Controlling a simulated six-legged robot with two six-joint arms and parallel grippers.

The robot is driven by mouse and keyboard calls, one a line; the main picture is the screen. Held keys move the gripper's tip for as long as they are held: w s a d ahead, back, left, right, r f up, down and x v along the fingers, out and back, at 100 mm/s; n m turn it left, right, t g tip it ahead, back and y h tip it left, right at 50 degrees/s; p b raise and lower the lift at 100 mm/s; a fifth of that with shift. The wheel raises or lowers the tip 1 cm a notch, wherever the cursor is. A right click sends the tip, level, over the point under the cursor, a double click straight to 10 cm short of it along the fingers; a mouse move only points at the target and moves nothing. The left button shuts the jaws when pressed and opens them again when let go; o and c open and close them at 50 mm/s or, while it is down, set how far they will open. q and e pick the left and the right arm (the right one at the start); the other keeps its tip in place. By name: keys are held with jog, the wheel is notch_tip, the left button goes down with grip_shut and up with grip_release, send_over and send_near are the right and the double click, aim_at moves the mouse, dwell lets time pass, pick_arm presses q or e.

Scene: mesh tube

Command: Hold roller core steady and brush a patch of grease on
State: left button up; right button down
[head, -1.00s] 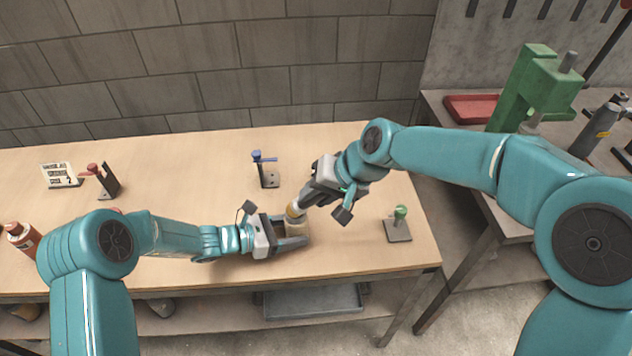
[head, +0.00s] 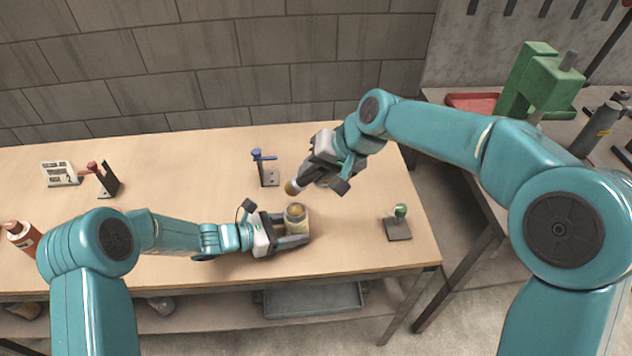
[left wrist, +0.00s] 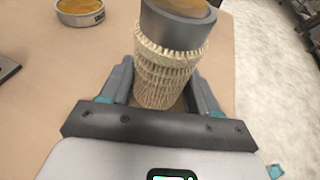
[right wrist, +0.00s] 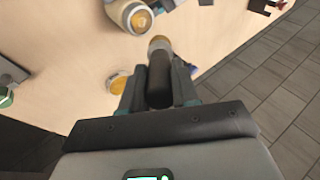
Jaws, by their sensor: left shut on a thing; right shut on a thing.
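The roller core (head: 298,220) stands upright at the front of the bench. In the left wrist view (left wrist: 165,72) it has cream mesh around it, a grey collar and an amber top. My left gripper (head: 294,230) is shut around its lower part. A shallow tin of amber grease (left wrist: 80,12) sits on the bench and also shows in the right wrist view (right wrist: 122,84).
A blue-topped stand (head: 266,169) is behind the grippers; a green-topped one (head: 398,224) is to the right. A red-topped stand (head: 102,179), a card (head: 60,173) and an orange bottle (head: 22,236) are at left. The bench's middle left is clear.

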jog(key=shift+s+r, duration=0.1)
jog(key=shift+r, duration=2.85)
jog(key=shift+f, duration=0.1)
jog(key=shift+f, duration=3.35)
jog(key=shift+s+f, duration=0.75)
jog(key=shift+s, duration=1.85)
jog(key=shift+w+r, duration=0.1)
jog(key=shift+w, duration=2.6)
jog(key=shift+s+r, duration=0.1)
jog(key=shift+r, duration=4)
jog(key=shift+f, duration=0.1)
